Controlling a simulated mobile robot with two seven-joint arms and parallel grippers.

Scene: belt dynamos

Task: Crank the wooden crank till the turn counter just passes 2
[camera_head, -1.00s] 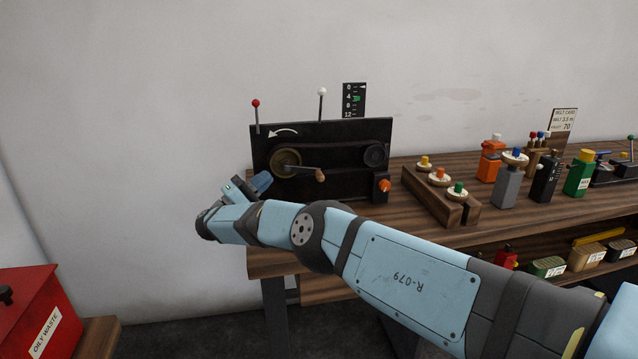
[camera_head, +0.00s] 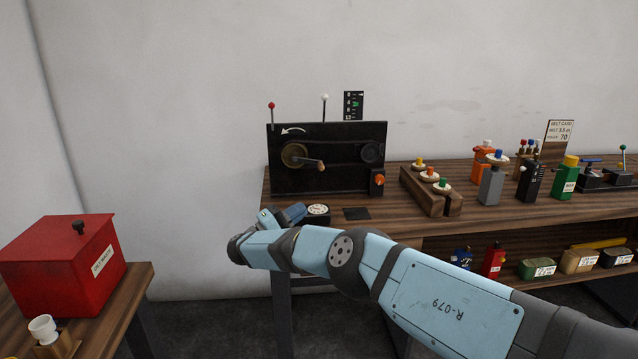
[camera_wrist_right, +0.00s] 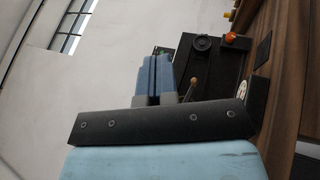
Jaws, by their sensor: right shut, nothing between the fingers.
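The wooden crank (camera_head: 321,166) sticks out to the lower right of a brass hub (camera_head: 293,155) on the upright black panel (camera_head: 340,185). Its knob also shows in the wrist view (camera_wrist_right: 193,83), just right of my fingers. A round white-faced dial (camera_head: 318,210) lies on the bench before the panel; its reading is too small to tell. I cannot tell if it is the turn counter. My right gripper (camera_head: 294,213) is shut and empty, low in front of the panel and apart from the crank. In the wrist view its blue fingers (camera_wrist_right: 157,74) are together. My left gripper is not in view.
A white arrow on the panel points left. A scale (camera_head: 354,105) stands behind it, and an orange knob (camera_head: 377,180) is at its lower right. A wooden block with colored knobs (camera_head: 432,190) stands to the right.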

